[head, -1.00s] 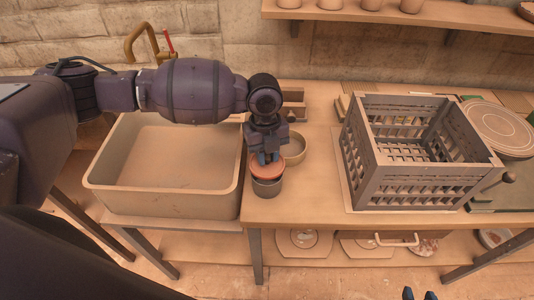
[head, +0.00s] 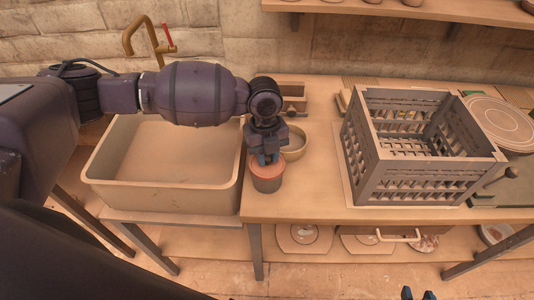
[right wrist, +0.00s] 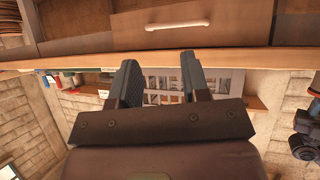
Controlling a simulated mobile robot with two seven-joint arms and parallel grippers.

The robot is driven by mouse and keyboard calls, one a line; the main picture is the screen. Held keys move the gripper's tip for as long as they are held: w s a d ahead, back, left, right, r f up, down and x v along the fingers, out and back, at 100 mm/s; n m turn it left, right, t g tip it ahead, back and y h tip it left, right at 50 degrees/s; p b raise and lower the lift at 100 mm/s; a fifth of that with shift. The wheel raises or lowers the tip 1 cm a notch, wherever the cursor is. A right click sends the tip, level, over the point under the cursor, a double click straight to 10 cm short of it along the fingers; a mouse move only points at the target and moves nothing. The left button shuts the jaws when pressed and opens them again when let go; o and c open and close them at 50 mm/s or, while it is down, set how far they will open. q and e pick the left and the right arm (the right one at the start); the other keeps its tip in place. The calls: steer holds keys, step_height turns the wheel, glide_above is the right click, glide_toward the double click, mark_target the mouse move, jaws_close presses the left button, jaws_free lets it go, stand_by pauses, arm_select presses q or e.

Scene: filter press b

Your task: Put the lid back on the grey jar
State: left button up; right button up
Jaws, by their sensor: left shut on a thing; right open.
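The grey jar (head: 268,184) stands upright on the wooden table near its front left corner, beside the sink. The reddish-brown lid (head: 265,171) lies over the jar's mouth and looks roughly level; whether it is fully seated I cannot tell. My left gripper (head: 265,159) points down over the jar and is shut on the lid's top, where its fingers hide the grip. My right gripper (head: 420,294) shows only its fingertips at the bottom edge of the head view. In the right wrist view my right gripper (right wrist: 160,82) is open and empty, away from the jar.
A tan bowl (head: 294,143) stands close behind the jar to the right. A slatted crate (head: 415,180) takes up the table's middle right. The sink basin (head: 165,195) is at the left. Bare tabletop (head: 310,195) lies between jar and crate.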

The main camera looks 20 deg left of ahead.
steer(key=shift+r, duration=0.1)
arm_select(q)
steer(key=shift+p, duration=0.35)
arm_select(e)
steer(key=shift+w+a+r, duration=0.1)
steer(key=shift+w+r, duration=0.55)
steer(key=shift+r, duration=0.2)
steer(key=shift+s+f, duration=0.15)
steer(key=shift+s+f, duration=0.25)
steer(key=shift+s, duration=0.2)
steer(key=shift+r, duration=0.1)
